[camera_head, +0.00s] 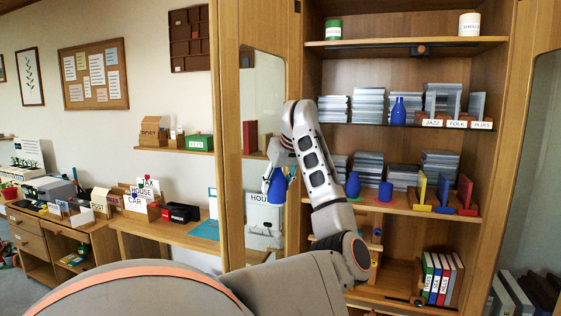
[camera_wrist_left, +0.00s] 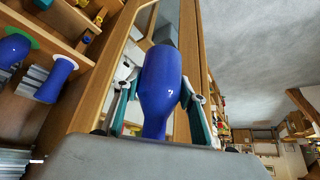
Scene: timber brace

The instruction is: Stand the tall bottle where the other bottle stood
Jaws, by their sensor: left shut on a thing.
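My left gripper (camera_head: 279,174) is shut on a blue bottle (camera_head: 277,187), held in the air left of the shelves, in front of the cabinet's left side. In the left wrist view this bottle (camera_wrist_left: 160,85) is long and narrows toward the palm, between both fingers. Another slim blue bottle (camera_head: 398,111) stands upright on the upper shelf before grey cases. Two blue vessels, one wider-topped (camera_head: 353,185) and one short (camera_head: 385,191), stand on the middle shelf. I cannot tell by height which is the task's tall bottle. My right gripper is not in view.
The middle shelf (camera_head: 420,208) also bears grey cases and coloured bookends (camera_head: 443,192). A mirrored door (camera_head: 263,110) is close behind my left gripper. A desk (camera_head: 165,232) with boxes stands at left.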

